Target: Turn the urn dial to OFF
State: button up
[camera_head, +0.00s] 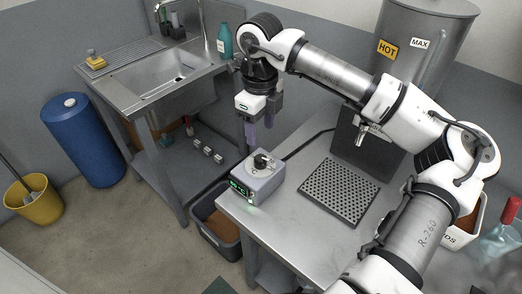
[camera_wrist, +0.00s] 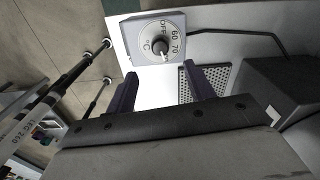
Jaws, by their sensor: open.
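The grey control box (camera_head: 262,187) sits at the near left corner of the steel counter, with a green lit display on its front. The urn dial (camera_head: 263,162) is a black knob on a pale round plate on its top. In the wrist view the dial (camera_wrist: 160,46) shows OFF, 60, 70 and °C marks. Which mark the knob points to is unclear. My gripper (camera_head: 260,128) is open and empty, pointing down above the box and apart from the dial. In the wrist view the gripper's (camera_wrist: 160,74) two dark fingers stand apart, with the dial beyond them.
The steel urn (camera_head: 425,75) with HOT and MAX labels stands behind a perforated drip tray (camera_head: 338,192). A black cord runs from the box towards it. A sink (camera_head: 160,78) is at back left. A bin (camera_head: 212,232) stands below the counter's left edge.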

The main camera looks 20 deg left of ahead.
aim_at(260, 157)
notch_tip(260, 157, down, 10)
jog(key=shift+r+p, duration=0.1)
jog(key=shift+p, duration=0.85)
jog(key=shift+c, duration=0.2)
jog(key=c, duration=0.9)
jog(key=shift+b, duration=0.4)
